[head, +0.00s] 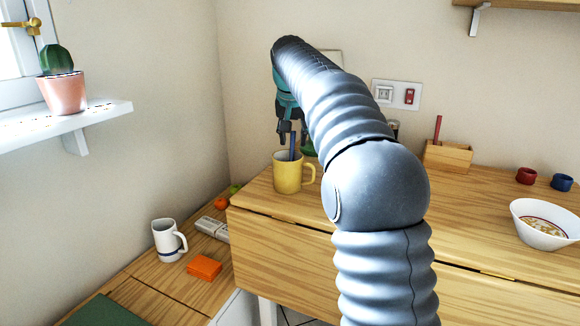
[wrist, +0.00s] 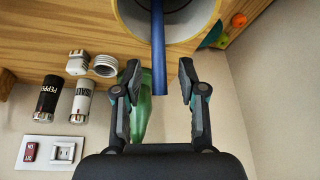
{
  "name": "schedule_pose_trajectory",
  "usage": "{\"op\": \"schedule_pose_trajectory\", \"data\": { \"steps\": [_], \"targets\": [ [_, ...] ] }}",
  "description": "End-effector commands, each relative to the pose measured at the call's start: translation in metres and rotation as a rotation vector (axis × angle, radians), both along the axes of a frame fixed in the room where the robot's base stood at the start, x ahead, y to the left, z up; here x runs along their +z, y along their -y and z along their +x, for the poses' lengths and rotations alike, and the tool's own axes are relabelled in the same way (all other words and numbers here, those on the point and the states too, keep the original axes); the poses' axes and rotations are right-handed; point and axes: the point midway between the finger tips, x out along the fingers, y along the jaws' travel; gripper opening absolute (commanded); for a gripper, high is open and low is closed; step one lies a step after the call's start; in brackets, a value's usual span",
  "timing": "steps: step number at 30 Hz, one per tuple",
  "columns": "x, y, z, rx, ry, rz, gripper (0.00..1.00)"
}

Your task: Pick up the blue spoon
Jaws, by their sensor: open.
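The blue spoon (wrist: 158,60) stands in a yellow mug (head: 287,174), its handle sticking up above the rim. In the head view the spoon handle (head: 292,147) shows just below my gripper (head: 288,143). My gripper points down above the mug with its fingers apart. In the wrist view the spoon handle reaches toward the space between the two fingertips of my gripper (wrist: 159,78), apart from both. The mug's rim (wrist: 122,22) shows at the top of that view. The spoon's lower part is hidden in the mug.
A green bottle (wrist: 141,115) stands close behind the mug. A white bowl (head: 545,224) and a wooden box (head: 447,155) are farther right. A white mug (head: 167,240) stands on the lower left surface.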

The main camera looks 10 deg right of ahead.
Motion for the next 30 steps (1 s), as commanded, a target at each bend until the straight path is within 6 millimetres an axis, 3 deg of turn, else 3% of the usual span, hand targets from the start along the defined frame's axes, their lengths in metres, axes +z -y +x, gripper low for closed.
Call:
{"op": "schedule_pose_trajectory", "data": {
  "steps": [3, 8, 9, 23, 30],
  "targets": [
    [0.000, 0.000, 0.000, 0.000, 0.000, 0.000, 0.41],
    [0.000, 0.000, 0.000, 0.000, 0.000, 0.000, 0.04],
    [0.000, 0.000, 0.000, 0.000, 0.000, 0.000, 0.00],
    [0.003, 0.000, 0.000, 0.000, 0.001, 0.000, 0.00],
    [0.024, 0.000, 0.001, 0.001, 0.001, 0.000, 0.00]
  ]
}}
